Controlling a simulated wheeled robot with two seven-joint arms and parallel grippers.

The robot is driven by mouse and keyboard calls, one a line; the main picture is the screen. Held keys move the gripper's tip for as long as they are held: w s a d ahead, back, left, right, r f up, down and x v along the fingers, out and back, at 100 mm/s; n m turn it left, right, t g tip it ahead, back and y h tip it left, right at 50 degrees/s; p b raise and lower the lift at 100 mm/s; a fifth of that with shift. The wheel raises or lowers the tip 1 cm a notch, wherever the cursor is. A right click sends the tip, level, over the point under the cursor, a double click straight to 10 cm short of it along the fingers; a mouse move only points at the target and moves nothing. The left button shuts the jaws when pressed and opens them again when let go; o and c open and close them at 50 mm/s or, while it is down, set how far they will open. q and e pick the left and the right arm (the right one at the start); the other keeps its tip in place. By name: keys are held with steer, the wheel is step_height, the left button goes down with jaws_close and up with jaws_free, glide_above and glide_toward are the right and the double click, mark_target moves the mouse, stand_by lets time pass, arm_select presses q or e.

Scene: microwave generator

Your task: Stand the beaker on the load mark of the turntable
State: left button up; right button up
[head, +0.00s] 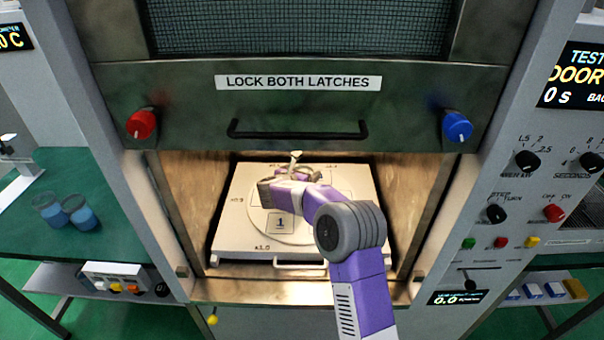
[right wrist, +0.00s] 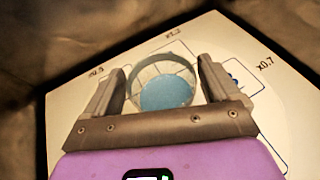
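The turntable (head: 301,235) is a pale disc on a white plate inside the open chamber. A square outline with a dark symbol (head: 281,224) is printed near its front; whether this is the load mark I cannot tell. My right gripper (head: 285,180) reaches in over the turntable, its fingers toward the back. In the right wrist view a clear beaker (right wrist: 166,92) with blue liquid sits between the two fingers, which appear to press its sides. Its base is hidden, so contact with the turntable is unclear. My left gripper is out of view.
Metal chamber walls stand close on both sides, and the raised door with its black handle (head: 297,133) hangs above. A front handle (head: 299,264) is on the white plate. Two containers of blue liquid (head: 80,212) stand on the green left bench. A control panel is at right.

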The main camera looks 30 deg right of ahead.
steer(key=shift+o, duration=0.7)
steer(key=shift+r, duration=0.1)
steer(key=shift+a+r+p, duration=0.1)
steer(key=shift+r+p, duration=0.1)
steer(key=shift+p, duration=0.1)
steer(key=v, duration=1.2)
steer(key=shift+f, duration=0.25)
